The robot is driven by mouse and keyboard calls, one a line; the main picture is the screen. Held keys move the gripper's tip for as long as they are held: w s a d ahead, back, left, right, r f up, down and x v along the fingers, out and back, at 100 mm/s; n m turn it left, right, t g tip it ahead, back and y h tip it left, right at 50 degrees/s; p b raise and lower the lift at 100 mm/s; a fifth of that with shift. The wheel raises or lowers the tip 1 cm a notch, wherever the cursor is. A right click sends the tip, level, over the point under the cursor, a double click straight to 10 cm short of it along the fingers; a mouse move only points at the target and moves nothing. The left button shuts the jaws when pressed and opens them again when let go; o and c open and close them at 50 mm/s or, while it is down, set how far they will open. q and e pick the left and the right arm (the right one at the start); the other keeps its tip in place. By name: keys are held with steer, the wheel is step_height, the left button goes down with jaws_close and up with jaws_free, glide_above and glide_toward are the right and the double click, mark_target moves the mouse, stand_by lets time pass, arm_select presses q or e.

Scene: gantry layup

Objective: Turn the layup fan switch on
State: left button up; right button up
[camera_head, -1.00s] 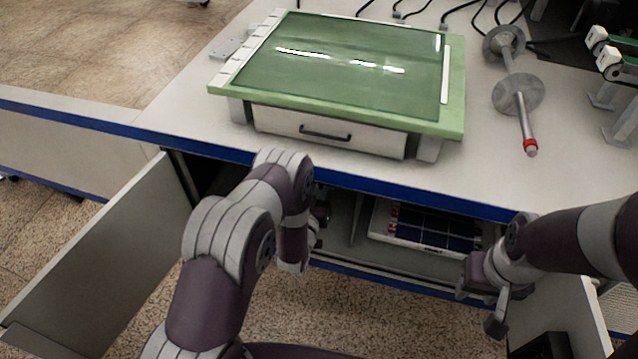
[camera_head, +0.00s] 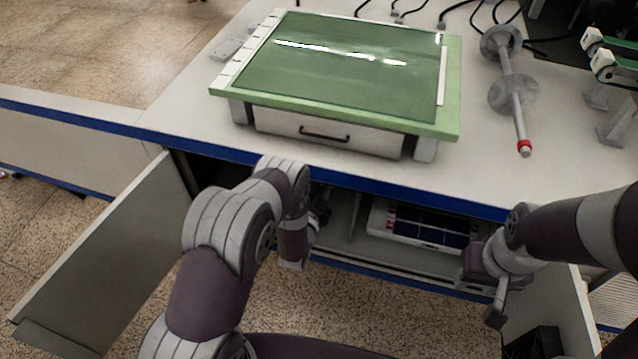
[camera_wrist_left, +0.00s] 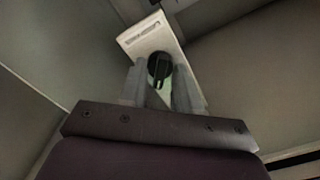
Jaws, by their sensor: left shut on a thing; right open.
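The fan switch is a pale box (camera_wrist_left: 145,38) with a slot near its top and a dark round knob (camera_wrist_left: 159,66), set inside the cabinet in the left wrist view. My left gripper (camera_wrist_left: 160,76) is shut on the knob, one finger on each side of it. In the head view my left arm reaches into the open cabinet under the bench, and the switch is hidden there. My right gripper (camera_head: 479,300) is open and empty in front of the cabinet at the right.
The bench (camera_head: 190,125) carries a green-topped layup box (camera_head: 340,65) with a drawer and a metal spindle (camera_head: 515,90). An open cabinet door (camera_head: 105,245) stands at left, another (camera_head: 550,305) at right. A solar panel (camera_head: 425,228) lies on the cabinet shelf.

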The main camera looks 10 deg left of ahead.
arm_select(q)
steer(key=shift+m, duration=0.6)
steer(key=o, duration=0.7)
steer(key=shift+c, duration=0.2)
steer(key=s+p, duration=0.4)
steer(key=s, duration=0.8)
steer(key=shift+s+a, duration=0.2)
steer(key=shift+s, duration=0.2)
